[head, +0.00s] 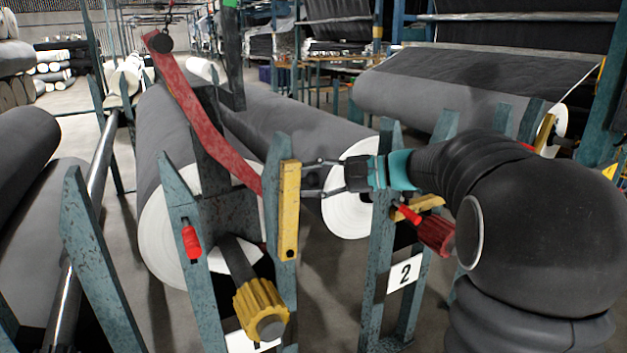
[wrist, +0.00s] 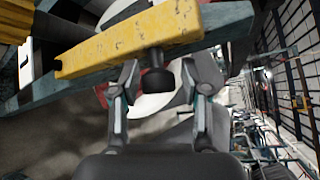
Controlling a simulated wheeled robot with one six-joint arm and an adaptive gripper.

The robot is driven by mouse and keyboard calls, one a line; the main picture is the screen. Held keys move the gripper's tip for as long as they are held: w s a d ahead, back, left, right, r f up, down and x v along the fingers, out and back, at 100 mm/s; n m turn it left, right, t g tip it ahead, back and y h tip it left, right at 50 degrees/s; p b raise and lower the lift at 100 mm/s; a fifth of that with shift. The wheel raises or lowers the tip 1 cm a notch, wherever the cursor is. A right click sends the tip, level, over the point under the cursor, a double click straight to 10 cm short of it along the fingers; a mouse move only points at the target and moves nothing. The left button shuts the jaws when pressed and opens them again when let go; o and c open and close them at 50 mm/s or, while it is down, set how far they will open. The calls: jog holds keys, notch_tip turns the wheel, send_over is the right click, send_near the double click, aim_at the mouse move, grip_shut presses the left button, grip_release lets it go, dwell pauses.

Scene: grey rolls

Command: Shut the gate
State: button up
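A yellow bar (head: 289,210), which I take to be the gate, stands upright against a teal post of the roll stand in the head view. In the wrist view the yellow bar (wrist: 120,48) crosses the top of the picture, with a black knob (wrist: 157,78) sticking out of it. My gripper (head: 308,178) reaches in from the right, close to the bar's upper part. In the wrist view my gripper (wrist: 159,85) is open, one finger on each side of the knob, with gaps visible. The head view does not show the knob clearly.
A red bar (head: 205,115) slants above the stand. A yellow ribbed handwheel (head: 261,308) and a red grip (head: 191,242) are on the stand. Large grey rolls (head: 300,125) lie behind.

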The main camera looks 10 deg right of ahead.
jog(key=shift+d, duration=0.1)
jog(key=v, duration=1.2)
jog(key=shift+s, duration=0.1)
